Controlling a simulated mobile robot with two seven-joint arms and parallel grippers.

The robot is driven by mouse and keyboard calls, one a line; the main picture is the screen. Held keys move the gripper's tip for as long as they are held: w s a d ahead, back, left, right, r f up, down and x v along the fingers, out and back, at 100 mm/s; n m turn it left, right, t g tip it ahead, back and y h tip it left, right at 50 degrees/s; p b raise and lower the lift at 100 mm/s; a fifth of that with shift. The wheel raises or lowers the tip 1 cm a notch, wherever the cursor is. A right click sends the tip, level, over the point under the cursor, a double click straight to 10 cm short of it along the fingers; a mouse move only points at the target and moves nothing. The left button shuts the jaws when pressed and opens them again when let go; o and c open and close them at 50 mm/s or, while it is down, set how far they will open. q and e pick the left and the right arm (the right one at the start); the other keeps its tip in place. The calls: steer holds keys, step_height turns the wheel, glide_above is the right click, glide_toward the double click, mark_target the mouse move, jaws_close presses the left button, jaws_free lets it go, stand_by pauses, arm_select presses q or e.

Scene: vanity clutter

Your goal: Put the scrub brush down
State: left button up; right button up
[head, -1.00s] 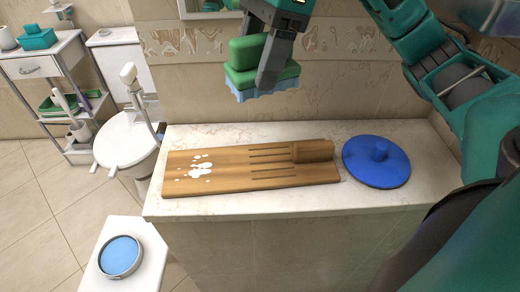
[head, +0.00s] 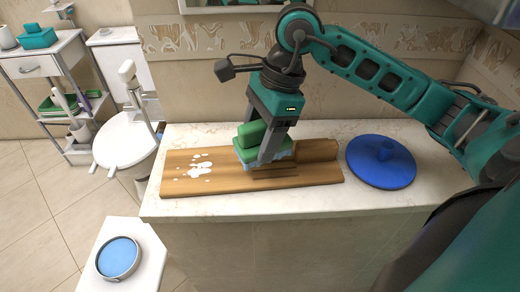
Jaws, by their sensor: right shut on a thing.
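The scrub brush (head: 250,137) is green with a pale blue bristle side facing down. My right gripper (head: 263,158) is shut on it from above. The brush is low over the middle of the wooden board (head: 225,186), just right of the white spots (head: 199,171). Its underside seems to be at the board's surface, but I cannot tell whether it touches. The gripper hides part of the brush and some of the board's grooves. My left gripper is not in view.
A raised wooden block (head: 316,150) sits at the board's right end. A white stand with a round blue-topped dish (head: 119,258) is at lower left.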

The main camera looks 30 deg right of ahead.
steer(key=shift+f, duration=1.9)
steer(key=shift+f+b, duration=0.2)
steer(key=shift+b, duration=0.15)
steer(key=o, duration=0.9)
steer(key=shift+o, duration=0.2)
steer(key=shift+r, duration=0.1)
steer(key=shift+r+p, duration=0.25)
steer(key=shift+p, duration=0.15)
steer(key=v, duration=1.1)
steer(key=shift+d+r, duration=0.2)
steer(key=shift+r, duration=0.15)
